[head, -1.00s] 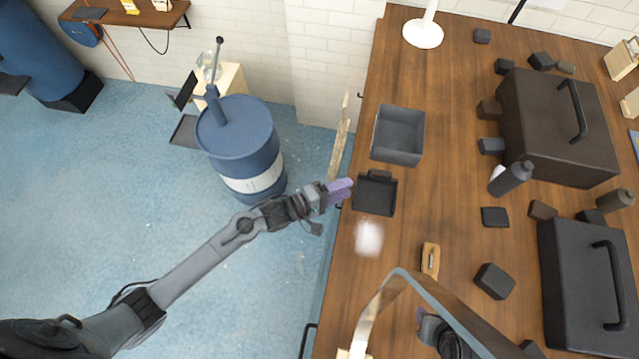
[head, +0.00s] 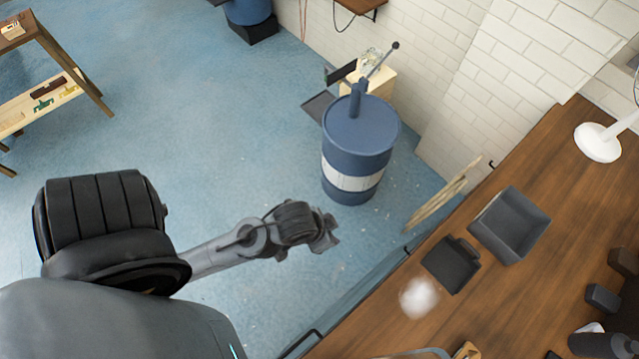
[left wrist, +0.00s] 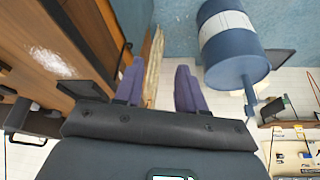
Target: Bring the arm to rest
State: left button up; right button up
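My left arm reaches over the blue floor. Its gripper (head: 328,234) is off the table's left edge in the head view, touching nothing that I can see. In the left wrist view the two purple fingers (left wrist: 160,66) stand apart with nothing between them, so it is open and empty. My right gripper is not in view.
A blue barrel (head: 360,140) stands beyond my gripper. Wooden boards (head: 440,197) lean nearby.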

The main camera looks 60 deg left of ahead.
pick_arm(q)
jog(key=shift+s+a+r+m+g, duration=0.2)
jog(key=shift+s, duration=0.35)
jog(key=shift+s+a+r+m+g, duration=0.15)
jog(key=shift+s+a+m+g, duration=0.05)
jog(key=shift+s, duration=0.35)
